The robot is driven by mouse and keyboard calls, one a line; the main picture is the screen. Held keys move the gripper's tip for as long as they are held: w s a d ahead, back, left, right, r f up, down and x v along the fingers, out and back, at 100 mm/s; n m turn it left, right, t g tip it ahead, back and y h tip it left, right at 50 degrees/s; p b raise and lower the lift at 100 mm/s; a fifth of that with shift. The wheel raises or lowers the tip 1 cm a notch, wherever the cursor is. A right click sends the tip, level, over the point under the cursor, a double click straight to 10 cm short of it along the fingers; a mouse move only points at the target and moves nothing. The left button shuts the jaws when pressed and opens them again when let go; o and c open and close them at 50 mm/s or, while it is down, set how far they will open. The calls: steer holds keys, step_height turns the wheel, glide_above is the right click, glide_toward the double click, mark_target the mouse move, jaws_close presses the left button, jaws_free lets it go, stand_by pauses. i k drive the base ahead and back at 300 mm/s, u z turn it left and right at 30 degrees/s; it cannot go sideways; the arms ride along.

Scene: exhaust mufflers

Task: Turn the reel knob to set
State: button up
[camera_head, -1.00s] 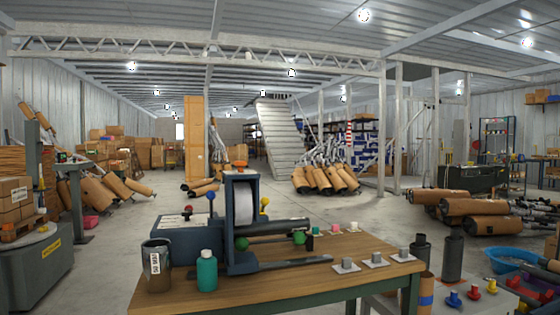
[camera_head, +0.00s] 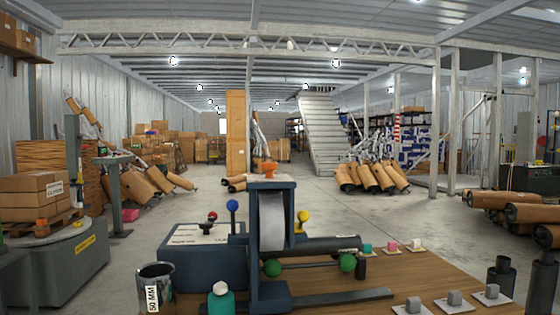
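A dark blue machine stands on the wooden workbench (camera_head: 420,281), with an upright frame (camera_head: 268,240) holding a white reel (camera_head: 277,222). An orange knob (camera_head: 265,166) sits on top of the frame. Ball knobs in blue (camera_head: 232,206), yellow (camera_head: 304,215) and red (camera_head: 212,215) stand around the frame, and green balls (camera_head: 272,267) are low at its front. I cannot tell for sure which of these is the reel knob, nor read any setting on it. My gripper is not in view.
A cup marked 50 MM (camera_head: 156,288) and a teal bottle (camera_head: 221,299) stand at the bench's front left. Small blocks on white plates (camera_head: 455,300) lie at the right. Dark cylinders (camera_head: 503,275) stand further right. Open concrete floor lies behind the bench.

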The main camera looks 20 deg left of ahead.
mark_target(268, 167)
steer(key=u, duration=0.6)
steer(key=i, duration=0.75)
steer(key=u, duration=1.65)
steer(key=k, duration=0.1)
steer(key=z, duration=0.3)
